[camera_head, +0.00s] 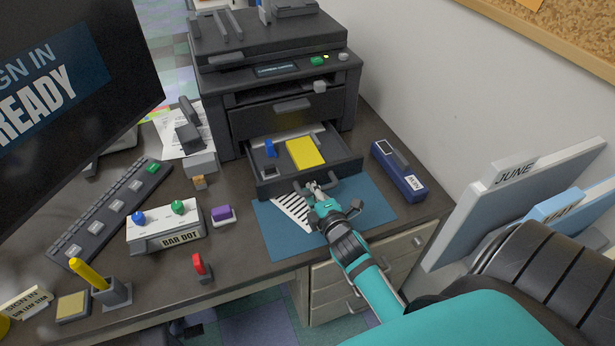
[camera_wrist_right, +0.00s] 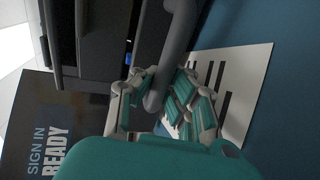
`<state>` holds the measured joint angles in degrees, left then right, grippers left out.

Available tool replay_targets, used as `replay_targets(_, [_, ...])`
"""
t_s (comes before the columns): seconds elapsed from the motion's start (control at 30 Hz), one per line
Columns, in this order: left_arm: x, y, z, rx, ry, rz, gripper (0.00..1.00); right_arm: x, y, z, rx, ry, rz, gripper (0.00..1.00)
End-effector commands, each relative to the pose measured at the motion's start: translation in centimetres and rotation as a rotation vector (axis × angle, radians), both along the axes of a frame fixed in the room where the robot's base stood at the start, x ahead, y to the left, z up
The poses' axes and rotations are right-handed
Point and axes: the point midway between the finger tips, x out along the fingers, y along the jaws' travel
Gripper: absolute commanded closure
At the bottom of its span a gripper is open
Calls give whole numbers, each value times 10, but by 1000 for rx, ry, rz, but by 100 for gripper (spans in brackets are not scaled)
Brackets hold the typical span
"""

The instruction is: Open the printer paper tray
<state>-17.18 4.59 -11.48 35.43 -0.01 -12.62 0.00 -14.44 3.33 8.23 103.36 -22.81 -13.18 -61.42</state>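The dark grey printer (camera_head: 275,55) stands at the back of the desk. Its paper tray (camera_head: 350,170) is pulled out at the front. A yellow pad (camera_head: 306,153) and a small blue piece (camera_head: 270,149) lie in the tray. My right gripper (camera_head: 313,187) is at the tray's front handle (camera_head: 333,183). In the right wrist view its fingers (camera_wrist_right: 165,85) lie on both sides of the grey handle bar (camera_wrist_right: 178,45) and appear closed around it. The fingers partly hide the handle in the head view. My left gripper is not in view.
A blue mat (camera_head: 370,198) with a striped card (camera_head: 291,210) lies under the gripper. A blue stapler-like object (camera_head: 398,170) is right of the tray. A white button box (camera_head: 165,228), keyboard (camera_head: 110,210) and monitor (camera_head: 70,75) are left. Upright folders (camera_head: 510,190) stand at right.

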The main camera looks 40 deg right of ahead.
Motion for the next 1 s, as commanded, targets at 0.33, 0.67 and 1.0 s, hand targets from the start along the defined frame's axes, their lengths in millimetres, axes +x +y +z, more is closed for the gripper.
replay_targets(0.33, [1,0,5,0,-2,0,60,-9,2,2,-1,-5,0,100])
replay_targets(0.67, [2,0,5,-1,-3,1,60,-8,2,2,-1,-5,0,90])
replay_targets(1.0, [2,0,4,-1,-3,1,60,-9,2,1,0,-2,0,62])
